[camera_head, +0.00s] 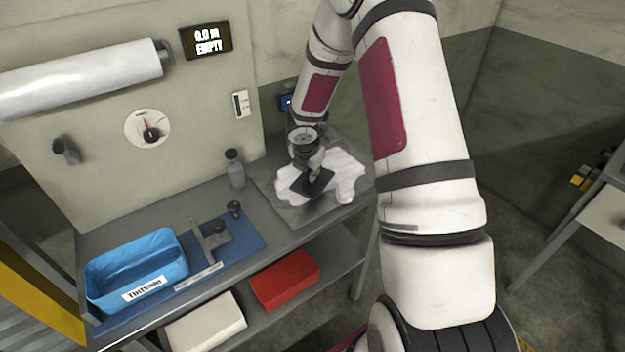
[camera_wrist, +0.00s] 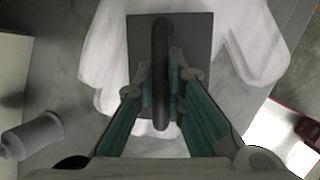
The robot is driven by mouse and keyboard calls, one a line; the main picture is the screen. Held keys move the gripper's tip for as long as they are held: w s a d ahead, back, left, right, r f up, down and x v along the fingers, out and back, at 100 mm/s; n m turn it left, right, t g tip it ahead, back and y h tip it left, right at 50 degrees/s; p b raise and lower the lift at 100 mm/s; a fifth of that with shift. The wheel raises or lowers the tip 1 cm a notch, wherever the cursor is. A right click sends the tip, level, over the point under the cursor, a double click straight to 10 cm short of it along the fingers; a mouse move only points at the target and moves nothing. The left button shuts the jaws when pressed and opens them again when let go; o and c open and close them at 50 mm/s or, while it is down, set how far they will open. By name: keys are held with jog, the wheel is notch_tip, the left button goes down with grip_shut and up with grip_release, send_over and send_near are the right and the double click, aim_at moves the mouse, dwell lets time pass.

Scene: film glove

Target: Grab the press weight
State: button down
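The press weight is a dark flat plate with an arched handle. In the head view the press weight (camera_head: 312,184) lies on a white film glove (camera_head: 345,178) at the right end of the bench. My gripper (camera_head: 316,165) is directly above it. In the wrist view the handle (camera_wrist: 161,70) stands between the teal finger pads of my gripper (camera_wrist: 161,88), close against both sides. The gripper looks shut on the handle. The plate (camera_wrist: 195,30) lies flat over the glove (camera_wrist: 250,45), with glove fingers spread out around it. The handle hides the exact contact.
A grey bottle (camera_head: 236,170) stands left of the glove, near the wall panel. A blue tray (camera_head: 135,262) and small tools on a blue mat (camera_head: 250,240) are further left. A red box (camera_head: 284,279) and white box (camera_head: 207,322) sit on the lower shelf.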

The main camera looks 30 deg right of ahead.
jog(key=shift+r, duration=0.1)
dwell(0.4)
jog(key=shift+w+r, duration=0.1)
jog(key=shift+r, duration=0.6)
jog(key=shift+r+b, duration=0.4)
jog(key=shift+r, duration=0.55)
jog(key=s+a+r+b, duration=0.1)
jog(key=s+a+b, duration=0.1)
jog(key=s, duration=1.3)
jog(key=shift+s+a+r, duration=0.3)
jog(key=shift+s+a, duration=0.05)
jog(key=shift+a, duration=0.35)
jog(key=shift+w, duration=0.1)
